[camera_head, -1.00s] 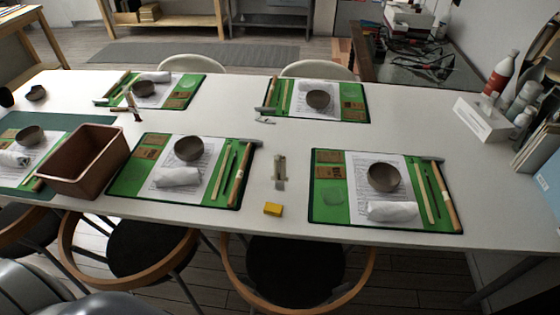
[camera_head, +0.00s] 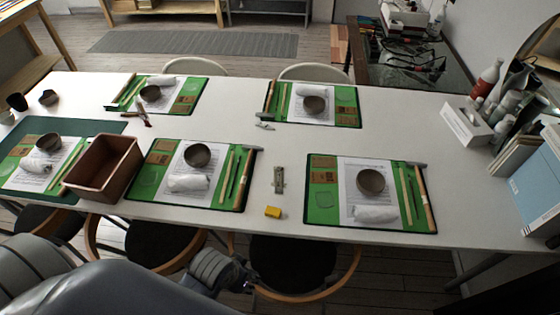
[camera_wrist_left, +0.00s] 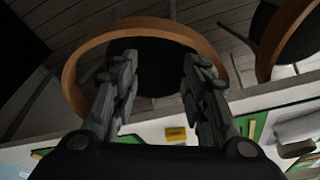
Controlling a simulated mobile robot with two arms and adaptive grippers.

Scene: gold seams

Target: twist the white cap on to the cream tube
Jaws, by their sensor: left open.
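I cannot clearly make out the white cap or the cream tube. A small grey-beige item (camera_head: 279,180) lies on the table between the two near mats, too small to identify. A smaller pale item (camera_head: 264,126) lies farther back, also unclear. My left gripper (camera_head: 246,277) is low, in front of the table's near edge, over a chair. In the left wrist view my left gripper (camera_wrist_left: 159,68) has its two fingers wide apart with nothing between them. My right gripper is not in view.
A yellow block (camera_head: 273,212) lies near the front edge of the white table (camera_head: 270,233). Green mats with bowls and tools flank the middle. A brown bin (camera_head: 84,192) stands left. A white box (camera_head: 467,127) and bottles stand right. Chairs (camera_head: 290,262) line the front.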

